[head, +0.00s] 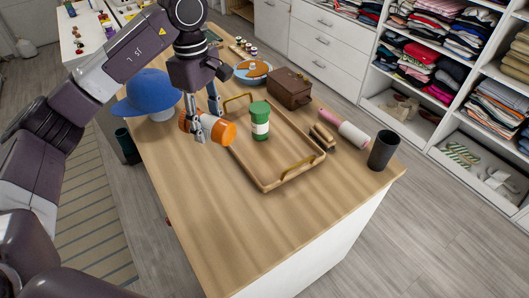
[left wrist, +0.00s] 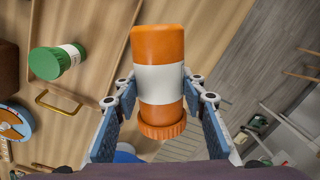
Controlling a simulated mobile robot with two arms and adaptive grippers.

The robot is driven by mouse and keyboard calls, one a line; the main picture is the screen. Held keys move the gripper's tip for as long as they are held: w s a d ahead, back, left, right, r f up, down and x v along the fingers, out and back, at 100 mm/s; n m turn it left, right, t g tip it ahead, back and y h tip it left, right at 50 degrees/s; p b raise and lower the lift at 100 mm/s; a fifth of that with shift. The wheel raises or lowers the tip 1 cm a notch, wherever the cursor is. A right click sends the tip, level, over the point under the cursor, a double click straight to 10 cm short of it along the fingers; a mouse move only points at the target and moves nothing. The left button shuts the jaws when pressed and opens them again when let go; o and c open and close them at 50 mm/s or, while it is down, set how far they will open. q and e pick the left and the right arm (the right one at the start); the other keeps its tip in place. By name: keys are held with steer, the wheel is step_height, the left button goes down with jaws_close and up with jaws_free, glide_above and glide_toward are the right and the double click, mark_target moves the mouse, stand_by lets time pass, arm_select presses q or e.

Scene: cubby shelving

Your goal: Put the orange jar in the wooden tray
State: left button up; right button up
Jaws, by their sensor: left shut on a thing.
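The orange jar (head: 221,132) has a white label band and is held on its side in my left gripper (head: 206,130). In the left wrist view the jar (left wrist: 158,42) sits between the two fingers, which press on its sides. The gripper is at the left edge of the wooden tray (head: 268,186), with the jar's orange end pointing toward the tray. The tray has brass handles and lies on the table. A green jar (head: 260,121) with a white label stands upright in the tray; it also shows in the left wrist view (left wrist: 57,62). My right gripper is not in view.
A blue hat (head: 150,92) stands left of the gripper. A brown case (head: 289,88), a pink-handled roller (head: 345,129), brown wooden pieces (head: 322,136) and a black cup (head: 382,150) sit beyond the tray. The tray's near part is clear.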

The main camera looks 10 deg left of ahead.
arm_select(q)
steer(key=shift+w+a+r+n, duration=0.3)
steer(key=shift+w+a+n, duration=0.3)
steer(key=shift+a+n, duration=0.3)
steer(key=shift+w+f+n, duration=0.1)
steer(key=shift+f+n, duration=0.1)
steer(key=shift+n, duration=0.1)
step_height(320, 180, down, 19)
steer(key=p, duration=0.5)
steer(key=shift+f, duration=0.2)
